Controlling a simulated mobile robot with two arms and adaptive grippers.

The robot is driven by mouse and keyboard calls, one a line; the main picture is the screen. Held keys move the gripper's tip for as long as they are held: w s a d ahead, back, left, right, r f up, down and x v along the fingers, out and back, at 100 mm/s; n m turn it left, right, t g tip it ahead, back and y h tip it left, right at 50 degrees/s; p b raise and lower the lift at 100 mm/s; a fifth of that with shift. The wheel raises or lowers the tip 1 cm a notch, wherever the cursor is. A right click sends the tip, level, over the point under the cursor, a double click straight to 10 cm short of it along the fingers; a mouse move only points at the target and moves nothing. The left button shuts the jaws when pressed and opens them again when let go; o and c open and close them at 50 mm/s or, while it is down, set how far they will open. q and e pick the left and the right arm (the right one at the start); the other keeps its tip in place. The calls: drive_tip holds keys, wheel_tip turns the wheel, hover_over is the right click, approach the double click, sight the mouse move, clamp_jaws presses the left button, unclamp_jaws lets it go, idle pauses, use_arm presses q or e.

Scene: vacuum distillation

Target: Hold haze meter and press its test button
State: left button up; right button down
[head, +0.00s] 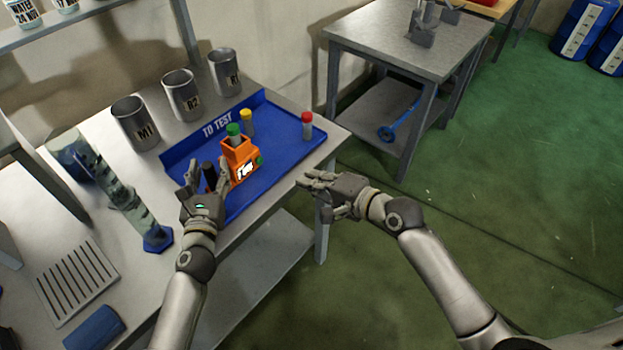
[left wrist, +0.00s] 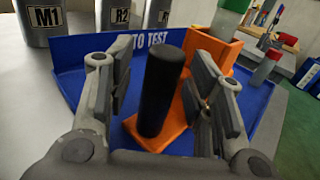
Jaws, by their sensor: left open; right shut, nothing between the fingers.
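The orange haze meter (head: 241,158) stands on the blue "TO TEST" tray (head: 290,133). A green button (head: 260,160) shows on its right side, and a green-capped vial (head: 234,131) stands in its top. Its upright black handle (left wrist: 162,92) rises from an orange base in the left wrist view. My left gripper (head: 205,175) is open, with its fingers on either side of the handle; a gap shows on both sides. My right gripper (head: 312,181) is shut and empty, off the table's front edge to the right of the meter.
A yellow-capped vial (head: 247,121) and a red-capped vial (head: 307,127) stand on the tray. Metal beakers M1 (head: 135,122), R2 (head: 181,95) and R1 (head: 224,71) stand behind it. Open floor lies to the right.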

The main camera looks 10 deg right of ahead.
use_arm(q)
drive_tip(key=shift+s, duration=0.15)
drive_tip(key=s, duration=0.4)
drive_tip(key=s+a, duration=0.1)
drive_tip(key=s, duration=0.6)
drive_tip(key=shift+s+a, duration=0.15)
drive_tip(key=shift+s, duration=0.2)
drive_tip(key=o, duration=0.5)
drive_tip(key=shift+s+a+f+b, duration=0.15)
drive_tip(key=shift+s+b, duration=0.65)
drive_tip(key=shift+s, duration=1.05)
drive_tip(key=s+b, duration=0.2)
drive_tip(key=s, duration=0.1)
drive_tip(key=s+b, duration=0.1)
drive_tip(key=s, duration=0.1)
drive_tip(key=shift+s+a+r, duration=0.15)
drive_tip(key=shift+a+r, duration=0.15)
